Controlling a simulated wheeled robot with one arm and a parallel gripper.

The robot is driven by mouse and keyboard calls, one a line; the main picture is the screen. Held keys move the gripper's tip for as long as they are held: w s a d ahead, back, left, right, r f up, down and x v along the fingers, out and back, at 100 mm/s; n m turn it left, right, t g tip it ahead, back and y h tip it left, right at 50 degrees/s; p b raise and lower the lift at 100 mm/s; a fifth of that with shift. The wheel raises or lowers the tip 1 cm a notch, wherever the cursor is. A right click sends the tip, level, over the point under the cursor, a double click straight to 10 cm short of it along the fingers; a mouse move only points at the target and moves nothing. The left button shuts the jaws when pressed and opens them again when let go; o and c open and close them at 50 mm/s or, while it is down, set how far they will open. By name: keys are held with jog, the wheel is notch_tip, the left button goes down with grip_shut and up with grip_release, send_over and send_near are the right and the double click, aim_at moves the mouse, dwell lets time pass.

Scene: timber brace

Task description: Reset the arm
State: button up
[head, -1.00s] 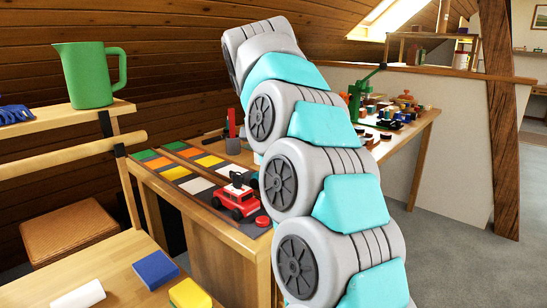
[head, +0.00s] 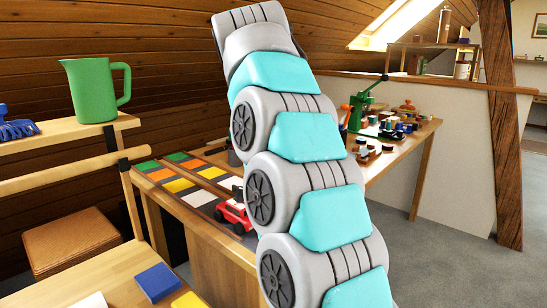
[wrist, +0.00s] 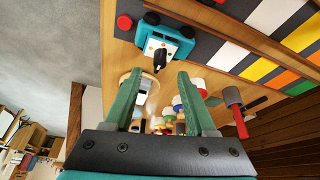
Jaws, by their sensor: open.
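My gripper (wrist: 157,92) shows in the wrist view, its two green fingers apart and nothing between them. Behind the fingers lie a teal toy with black wheels (wrist: 172,33) and, further off, several small coloured pieces. In the head view my arm rises through the middle of the picture, bending near the top left; the gripper itself is hidden there. The arm partly covers a red toy car (head: 233,213) on the workbench.
A bench with coloured squares (head: 178,185) stands left of my arm. A green jug (head: 92,90) is on a shelf at left. A table with a green press (head: 360,105) and small pieces is at right. A timber post (head: 508,150) stands further right; grey floor is clear.

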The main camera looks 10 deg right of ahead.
jog(key=shift+p+v, duration=0.3)
jog(key=shift+v, duration=0.45)
jog(key=s+f+n+g+y, duration=0.1)
jog(key=s+f+n, duration=0.1)
jog(key=s+f, duration=0.7)
jog(key=s+d+f+n+g+y, duration=0.1)
jog(key=s+f+n+g, duration=0.1)
jog(key=s+f, duration=0.8)
jog(key=s+d+f+n+g, duration=0.1)
jog(key=s+f, duration=0.9)
jog(key=s, duration=1.1)
jog(key=n+g, duration=0.1)
jog(key=n, duration=0.1)
jog(key=shift+s+n+y, duration=0.3)
jog(key=shift+n+y, duration=0.1)
